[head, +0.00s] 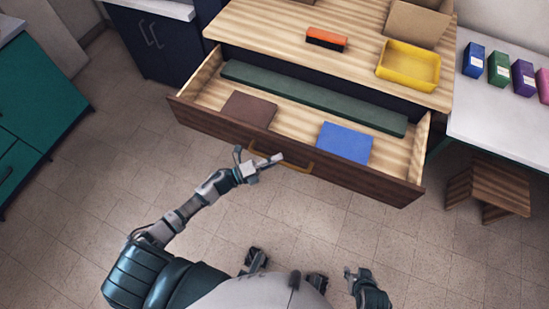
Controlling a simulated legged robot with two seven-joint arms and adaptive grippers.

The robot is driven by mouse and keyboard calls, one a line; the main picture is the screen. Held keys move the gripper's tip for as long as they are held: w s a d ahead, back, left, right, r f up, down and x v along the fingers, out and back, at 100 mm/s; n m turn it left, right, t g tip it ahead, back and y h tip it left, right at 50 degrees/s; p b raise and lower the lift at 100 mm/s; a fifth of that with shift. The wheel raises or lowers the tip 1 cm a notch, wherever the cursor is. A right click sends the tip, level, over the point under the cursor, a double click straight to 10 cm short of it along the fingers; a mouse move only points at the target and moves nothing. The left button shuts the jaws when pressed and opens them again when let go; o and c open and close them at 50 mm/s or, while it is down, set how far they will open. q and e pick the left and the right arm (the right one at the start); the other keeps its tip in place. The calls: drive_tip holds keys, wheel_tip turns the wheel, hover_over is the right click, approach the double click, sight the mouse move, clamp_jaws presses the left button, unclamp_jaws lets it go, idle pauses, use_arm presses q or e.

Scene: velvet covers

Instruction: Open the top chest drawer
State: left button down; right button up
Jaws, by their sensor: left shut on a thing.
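The wooden chest (275,38) stands ahead of me, and its top drawer (215,122) is pulled out toward me. Inside the drawer lie a long dark green piece (310,95), a brown flat item (248,110) and a blue flat item (344,143). A golden-brown handle (298,165) is on the drawer's front. My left gripper (262,162) is at the left part of this handle, shut on it. My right gripper (352,278) is low in the picture, away from the drawer; its fingers are small and look apart.
On the chest top are an orange brush (326,39), a yellow tray (408,66) and a cardboard box (416,22). A white table (495,110) with several coloured boxes and a wooden stool (490,187) are at the right. Teal cabinets (30,110) stand left. Floor between is clear.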

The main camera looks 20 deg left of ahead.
use_arm(q)
drive_tip(key=shift+s+d+f, duration=0.25)
drive_tip(key=shift+d, duration=0.1)
use_arm(e)
drive_tip(key=shift+a, duration=0.1)
use_arm(q)
drive_tip(key=c, duration=1.1)
unclamp_jaws()
drive_tip(key=shift+w, duration=0.1)
drive_tip(key=shift+c, duration=0.2)
drive_tip(key=shift+w+d+r, duration=0.1)
drive_tip(key=shift+d+r, duration=0.05)
drive_tip(key=shift+d, duration=0.05)
drive_tip(key=v, duration=1.2)
use_arm(e)
drive_tip(key=shift+w+d, duration=0.1)
drive_tip(key=shift+d, duration=0.25)
use_arm(q)
drive_tip(key=shift+w+a, duration=0.1)
drive_tip(key=shift+a, duration=0.05)
use_arm(e)
drive_tip(key=shift+a, duration=0.2)
drive_tip(key=shift+f, duration=0.1)
